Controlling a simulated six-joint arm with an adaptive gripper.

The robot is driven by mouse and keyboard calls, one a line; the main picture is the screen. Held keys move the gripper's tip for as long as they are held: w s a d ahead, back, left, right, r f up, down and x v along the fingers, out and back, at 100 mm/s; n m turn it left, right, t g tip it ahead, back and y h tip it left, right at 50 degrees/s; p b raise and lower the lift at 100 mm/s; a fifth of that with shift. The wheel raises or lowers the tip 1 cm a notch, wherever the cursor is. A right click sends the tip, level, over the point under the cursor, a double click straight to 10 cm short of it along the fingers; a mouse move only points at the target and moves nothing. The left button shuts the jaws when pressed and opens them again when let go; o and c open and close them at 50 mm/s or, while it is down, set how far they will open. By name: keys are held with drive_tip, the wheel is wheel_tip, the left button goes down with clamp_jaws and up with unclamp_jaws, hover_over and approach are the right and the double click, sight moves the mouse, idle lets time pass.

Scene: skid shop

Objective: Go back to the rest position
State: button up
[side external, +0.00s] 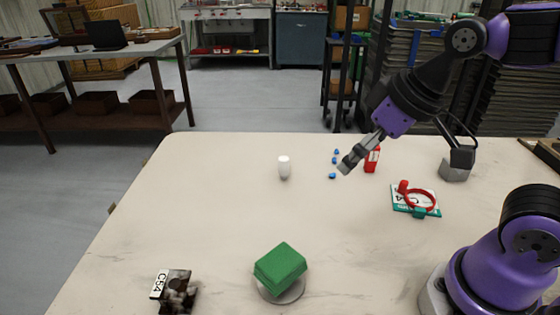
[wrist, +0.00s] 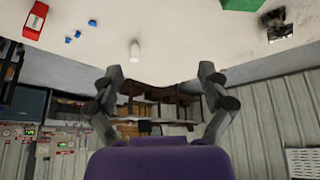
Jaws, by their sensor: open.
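My gripper (side external: 347,164) is above the table on the right side of the side external view, tilted down to the left. It is empty. In the wrist view my gripper (wrist: 160,82) shows its two fingers spread wide apart, with nothing between them. The table (side external: 215,215) lies below it. A small white cylinder (side external: 284,168) stands upright to the left of the gripper. It also shows in the wrist view (wrist: 135,51). A red box (side external: 372,159) stands just right of the fingers.
Small blue pieces (side external: 332,176) lie near the fingers. A red ring-shaped item rests on a teal-edged card (side external: 402,206). A dark part with a C54 tag (side external: 160,284) lies front left. The table's middle is clear.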

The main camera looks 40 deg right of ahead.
drive_tip(key=shift+s+d+f+m, duration=0.2)
drive_tip(key=shift+s+d+m, duration=0.1)
drive_tip(key=shift+s+d, duration=0.3)
drive_tip(key=shift+s+d+f+m, duration=0.2)
drive_tip(key=shift+s+d+m, duration=0.1)
drive_tip(key=shift+s+d, duration=0.2)
idle(0.5)
